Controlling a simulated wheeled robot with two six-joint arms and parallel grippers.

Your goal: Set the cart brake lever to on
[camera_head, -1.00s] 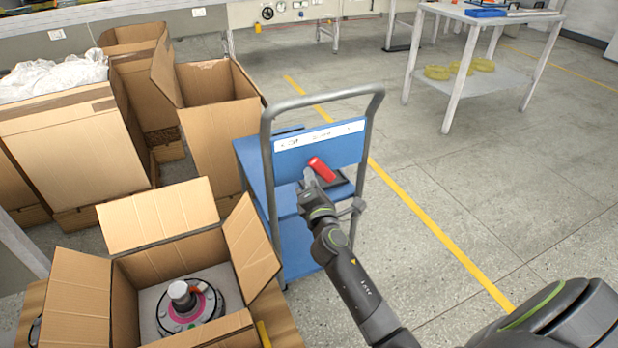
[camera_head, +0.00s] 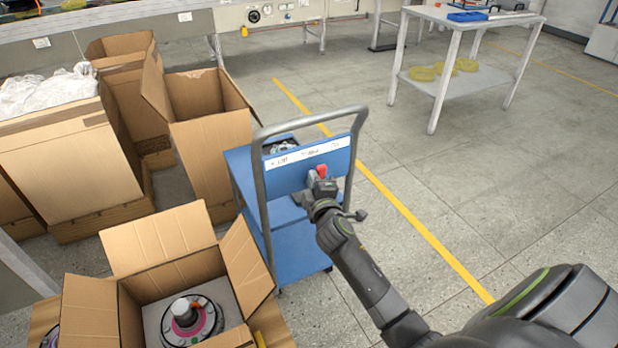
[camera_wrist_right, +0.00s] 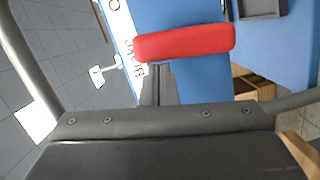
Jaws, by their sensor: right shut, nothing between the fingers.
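The red brake lever (camera_head: 321,171) is on the blue panel of the cart (camera_head: 285,181), just below its white label strip (camera_head: 308,153). In the right wrist view the lever's red handle (camera_wrist_right: 185,43) lies across the picture, one end close to the label lettering (camera_wrist_right: 128,45). My right gripper (camera_head: 312,182) is shut and empty, with its fingertips right beside the handle in the wrist view (camera_wrist_right: 157,85). I cannot tell whether they touch it. The gripper hides the lower part of the lever in the head view. My left gripper is not in view.
The cart's grey push handle (camera_head: 258,190) arches around the panel. An open carton (camera_head: 160,240) holding a hub motor (camera_head: 190,322) stands at the front left, with more cartons (camera_head: 205,130) behind. Floor to the right is clear up to a white table (camera_head: 455,65).

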